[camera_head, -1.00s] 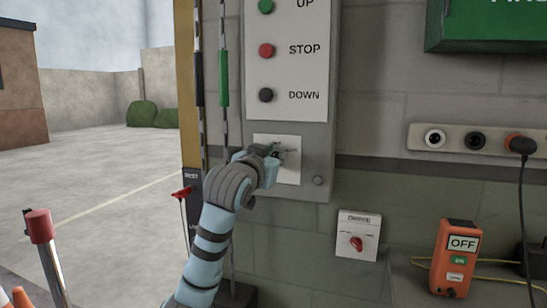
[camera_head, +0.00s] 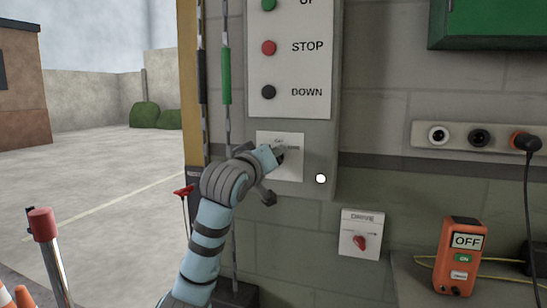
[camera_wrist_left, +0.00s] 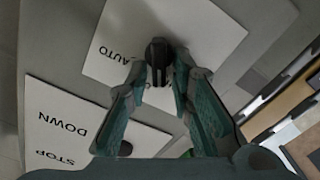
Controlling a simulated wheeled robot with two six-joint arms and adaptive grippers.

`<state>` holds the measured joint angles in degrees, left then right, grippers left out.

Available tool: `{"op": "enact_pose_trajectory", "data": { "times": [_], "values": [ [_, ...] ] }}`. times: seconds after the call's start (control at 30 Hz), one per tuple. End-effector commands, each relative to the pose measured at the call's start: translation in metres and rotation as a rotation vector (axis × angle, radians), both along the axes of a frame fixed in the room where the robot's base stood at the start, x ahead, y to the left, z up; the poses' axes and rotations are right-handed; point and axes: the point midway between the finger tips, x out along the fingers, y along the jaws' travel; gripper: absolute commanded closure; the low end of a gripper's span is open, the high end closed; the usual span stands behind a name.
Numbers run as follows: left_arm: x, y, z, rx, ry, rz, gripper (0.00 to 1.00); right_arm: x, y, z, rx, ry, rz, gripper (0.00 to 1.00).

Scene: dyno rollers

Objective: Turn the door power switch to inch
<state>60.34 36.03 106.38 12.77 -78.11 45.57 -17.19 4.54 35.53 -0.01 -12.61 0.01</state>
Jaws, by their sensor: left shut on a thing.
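The door power switch is a white plate (camera_head: 293,171) low on the grey control panel, below the UP, STOP and DOWN buttons. Its dark knob (camera_wrist_left: 157,54) shows in the left wrist view, with the word AUTO on the plate beside it. My left gripper (camera_head: 279,153) is at the plate, its fingers shut around the knob; it also shows in the left wrist view (camera_wrist_left: 162,80). The gripper covers most of the knob in the head view, so its pointing direction is hard to tell. Other plate lettering is too small or covered to read. My right gripper is not in view.
A round lamp (camera_head: 321,179) right of the plate is lit white. Below it is a DRIVE switch (camera_head: 360,235) with a red knob. An orange box (camera_head: 459,256) reading OFF stands on the right ledge. A striped pole (camera_head: 226,130) stands close left of the panel.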

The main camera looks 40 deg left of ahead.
Motion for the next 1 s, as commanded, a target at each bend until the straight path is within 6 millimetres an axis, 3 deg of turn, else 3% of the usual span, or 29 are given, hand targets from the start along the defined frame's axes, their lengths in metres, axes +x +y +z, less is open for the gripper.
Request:
{"op": "enact_pose_trajectory", "data": {
  "times": [0.4,1.0],
  "values": [
    [-0.001,0.003,-0.004,-0.261,-0.090,0.000,1.00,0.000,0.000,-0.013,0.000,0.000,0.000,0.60],
    [-0.001,0.003,-0.004,-0.331,-0.115,0.000,1.00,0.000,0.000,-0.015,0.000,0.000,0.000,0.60]
  ]
}}
